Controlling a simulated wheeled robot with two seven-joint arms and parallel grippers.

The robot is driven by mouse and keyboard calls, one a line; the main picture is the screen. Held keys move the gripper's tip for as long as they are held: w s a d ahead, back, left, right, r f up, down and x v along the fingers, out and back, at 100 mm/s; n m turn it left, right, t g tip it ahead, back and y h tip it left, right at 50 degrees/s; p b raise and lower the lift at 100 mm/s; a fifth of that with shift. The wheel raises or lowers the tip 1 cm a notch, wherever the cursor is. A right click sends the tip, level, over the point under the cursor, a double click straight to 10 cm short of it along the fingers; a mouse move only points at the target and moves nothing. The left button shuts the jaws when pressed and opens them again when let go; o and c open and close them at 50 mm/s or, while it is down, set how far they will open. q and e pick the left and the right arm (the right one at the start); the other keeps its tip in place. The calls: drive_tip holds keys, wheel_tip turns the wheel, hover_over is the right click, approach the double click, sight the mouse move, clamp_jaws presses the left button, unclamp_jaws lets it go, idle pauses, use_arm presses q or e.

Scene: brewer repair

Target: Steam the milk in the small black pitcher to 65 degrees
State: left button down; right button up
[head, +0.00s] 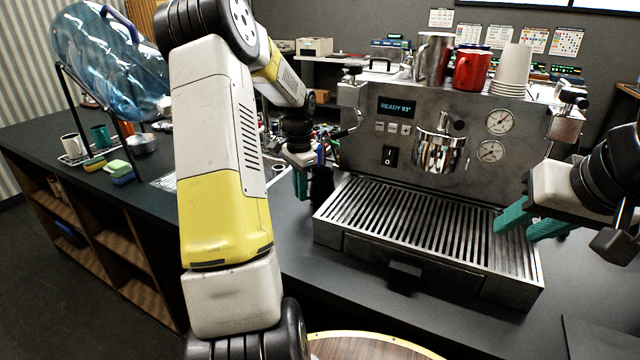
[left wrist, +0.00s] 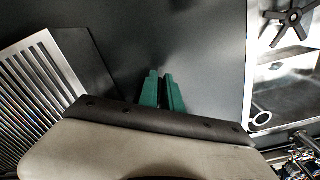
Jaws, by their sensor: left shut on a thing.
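The espresso machine (head: 430,140) stands on the dark counter, and its display (head: 397,107) reads "READY 93°". My left gripper (head: 308,186) is at the left side of the machine, beside the drip tray (head: 420,235). A dark, mostly hidden shape, apparently the small black pitcher (head: 321,187), is at its fingers. In the left wrist view the teal fingers (left wrist: 162,92) are close together, and what they hold is hard to make out against the dark counter. A thin steam wand (head: 350,128) bends down at the machine's left. My right gripper (head: 514,232) is open and empty over the drip tray's right end.
A steel pitcher (head: 433,60), a red mug (head: 471,70) and stacked paper cups (head: 513,70) stand on the machine. A water bottle (head: 115,60) on a rack, mugs and sponges (head: 118,170) are on the left counter. A round wooden top (head: 365,346) is at the front.

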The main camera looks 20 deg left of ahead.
use_arm(q)
drive_tip(key=shift+r, duration=0.15)
drive_tip(key=shift+r, duration=4.65)
